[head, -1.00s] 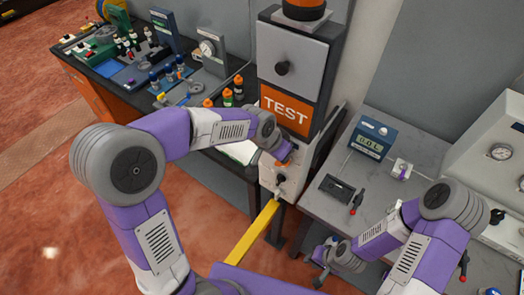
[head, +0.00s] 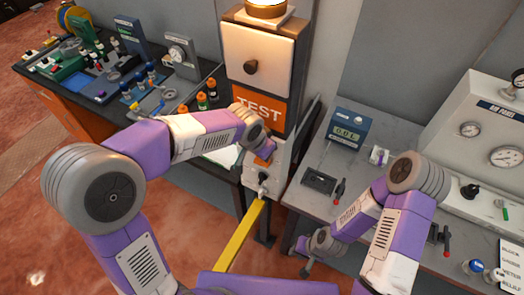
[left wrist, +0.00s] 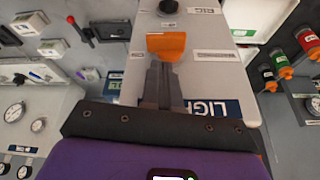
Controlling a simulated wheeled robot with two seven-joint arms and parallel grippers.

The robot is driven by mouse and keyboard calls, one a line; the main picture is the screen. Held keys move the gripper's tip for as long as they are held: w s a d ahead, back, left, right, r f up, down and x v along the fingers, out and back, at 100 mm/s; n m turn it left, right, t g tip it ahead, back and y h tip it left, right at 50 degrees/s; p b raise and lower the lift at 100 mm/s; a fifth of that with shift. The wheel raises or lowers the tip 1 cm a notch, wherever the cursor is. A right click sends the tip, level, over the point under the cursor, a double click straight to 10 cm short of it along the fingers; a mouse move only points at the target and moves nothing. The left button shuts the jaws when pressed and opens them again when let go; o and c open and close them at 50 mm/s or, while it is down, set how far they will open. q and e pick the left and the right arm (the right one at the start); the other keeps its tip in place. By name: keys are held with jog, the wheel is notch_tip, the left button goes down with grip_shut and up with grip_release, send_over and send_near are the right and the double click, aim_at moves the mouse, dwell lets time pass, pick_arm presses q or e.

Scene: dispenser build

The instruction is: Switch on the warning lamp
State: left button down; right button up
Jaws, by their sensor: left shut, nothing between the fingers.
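The warning lamp (head: 266,8) sits on top of the grey and orange TEST post, cut by the top edge of the head view; it glows bright. An orange switch paddle (left wrist: 166,45) stands out from the post's light grey control panel (left wrist: 215,75); it also shows partly in the head view (head: 262,162). My left gripper (left wrist: 163,70) is shut and empty, its fingertips right at the orange paddle; contact is hard to tell. My right gripper (head: 305,272) hangs low by the right bench's front edge, its jaw opening unclear.
A black knob (head: 264,178) is on the panel below the paddle. A yellow bar (head: 240,236) runs down toward me. The left bench holds bottles and instruments. The grey right bench (head: 300,200) carries a digital meter (head: 347,128), a black box (head: 319,181) and a gauge panel (head: 485,120).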

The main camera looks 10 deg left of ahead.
aim_at(263, 163)
pick_arm(q)
jog(key=s+d+r+p, duration=0.1)
jog(key=s+d+r, duration=0.5)
jog(key=r, duration=0.2)
jog(key=shift+s+r, duration=0.3)
jog(key=shift+r, duration=0.05)
dwell(0.5)
